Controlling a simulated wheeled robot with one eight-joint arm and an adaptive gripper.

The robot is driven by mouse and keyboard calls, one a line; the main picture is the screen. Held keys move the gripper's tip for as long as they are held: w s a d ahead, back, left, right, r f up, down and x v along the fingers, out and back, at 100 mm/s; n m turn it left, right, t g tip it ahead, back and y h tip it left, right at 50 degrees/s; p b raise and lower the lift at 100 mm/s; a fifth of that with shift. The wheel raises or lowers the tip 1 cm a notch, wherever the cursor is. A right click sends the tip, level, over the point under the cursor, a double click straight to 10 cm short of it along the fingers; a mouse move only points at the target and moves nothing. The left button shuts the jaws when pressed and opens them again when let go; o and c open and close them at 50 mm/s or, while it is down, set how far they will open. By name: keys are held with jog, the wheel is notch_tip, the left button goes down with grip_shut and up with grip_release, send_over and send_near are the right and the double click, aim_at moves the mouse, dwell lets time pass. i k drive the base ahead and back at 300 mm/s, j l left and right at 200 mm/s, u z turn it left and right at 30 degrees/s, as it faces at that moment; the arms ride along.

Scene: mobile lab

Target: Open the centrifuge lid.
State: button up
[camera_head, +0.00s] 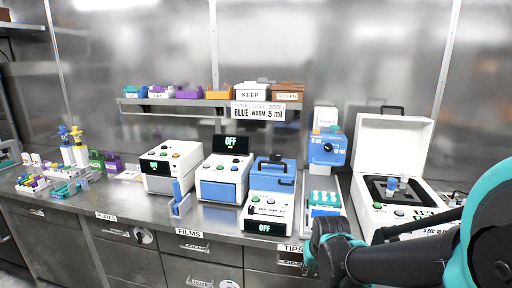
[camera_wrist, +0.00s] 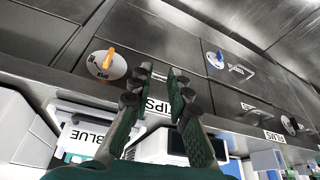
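The white boxy device at the right, which looks like the centrifuge (camera_head: 376,208), sits on the bench. Its white lid (camera_head: 392,147) stands upright at the back, with a dark handle on its top edge. The fingertips are hard to make out there.
Left of the centrifuge stand a tube rack (camera_head: 324,198), a blue-lidded device (camera_head: 272,175) and two more white devices (camera_head: 224,178). A shelf with coloured bins (camera_head: 200,102) hangs behind. Drawers (camera_head: 195,247) line the bench front, close to my gripper.

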aim_at(383, 144)
jog(key=l+z, duration=0.25)
jog(key=l, duration=0.15)
jog(key=i+l+z, duration=0.1)
jog(key=l+z, duration=0.2)
jog(key=i+l+z, duration=0.25)
jog(key=l, duration=0.15)
jog(key=l+z, duration=0.25)
jog(key=i+l, duration=0.05)
